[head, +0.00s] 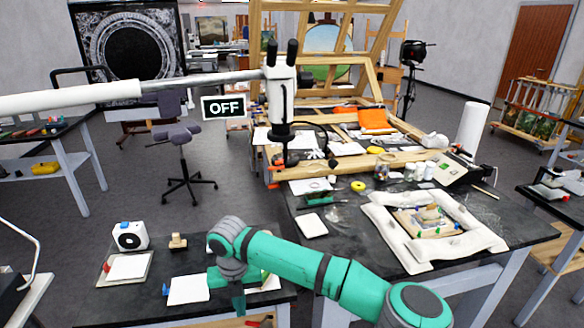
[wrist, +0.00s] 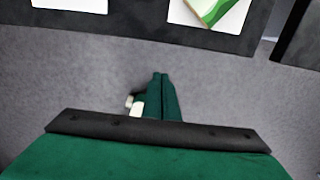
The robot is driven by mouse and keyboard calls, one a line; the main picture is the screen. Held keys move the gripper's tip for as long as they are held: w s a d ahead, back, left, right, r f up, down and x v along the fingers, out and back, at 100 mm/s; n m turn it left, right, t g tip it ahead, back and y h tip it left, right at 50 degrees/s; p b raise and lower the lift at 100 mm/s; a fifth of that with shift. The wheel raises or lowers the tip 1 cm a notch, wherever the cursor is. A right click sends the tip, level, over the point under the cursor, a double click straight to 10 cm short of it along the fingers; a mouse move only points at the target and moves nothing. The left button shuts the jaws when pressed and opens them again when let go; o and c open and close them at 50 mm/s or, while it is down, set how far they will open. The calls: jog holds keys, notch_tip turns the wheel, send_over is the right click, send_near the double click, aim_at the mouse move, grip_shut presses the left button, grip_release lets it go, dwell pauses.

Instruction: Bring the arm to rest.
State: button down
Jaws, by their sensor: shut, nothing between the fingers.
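My teal arm (head: 290,262) reaches from the lower right toward the left in the head view, over the front edge of the near dark table. My gripper (head: 238,302) points down at the arm's far end, partly hidden by the wrist. In the wrist view the two dark green fingers (wrist: 161,80) are together with nothing between them. Grey floor (wrist: 70,80) shows beyond them, and the table edge lies at the top of that view.
The near left table (head: 125,298) holds a white boxy device (head: 130,236), a small wooden stamp-like piece (head: 178,243) and white sheets (head: 188,290). The right table (head: 345,250) carries a padded white frame (head: 440,232). A white microscope-like instrument (head: 281,95) hangs over the work area.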

jog(key=s+a+r+m+t+y, duration=0.1)
jog(key=s+a+m+y, duration=0.25)
jog(key=a, duration=0.65)
jog(key=s+a+r+m+t+y, duration=0.1)
jog(key=s+a+r+m+y, duration=0.15)
jog(key=a+y, duration=0.45)
jog(key=s+a+r+m+t+y, duration=0.1)
jog(key=s+a+m+y, duration=0.2)
jog(key=a, duration=0.9)
jog(key=s+d+f+m+t+h, duration=0.3)
jog(key=d+f+m+t, duration=0.1)
jog(key=d+m, duration=0.45)
jog(key=s+d+f+m+t+h, duration=0.3)
jog(key=s+d+f+m+t, duration=0.15)
jog(key=d+m, duration=0.35)
jog(key=s+d+f+m+t+h, duration=0.2)
jog(key=s+d+f+m+t, duration=0.15)
jog(key=d+m, duration=0.5)
jog(key=s+d+r+m+h, duration=0.1)
jog(key=s+d+m+h, duration=0.3)
jog(key=s+d, duration=1.3)
jog(key=s+h, duration=0.1)
jog(key=s, duration=0.2)
jog(key=shift+s+d+r, duration=0.2)
jog(key=shift+d+r, duration=0.1)
jog(key=shift+d, duration=0.1)
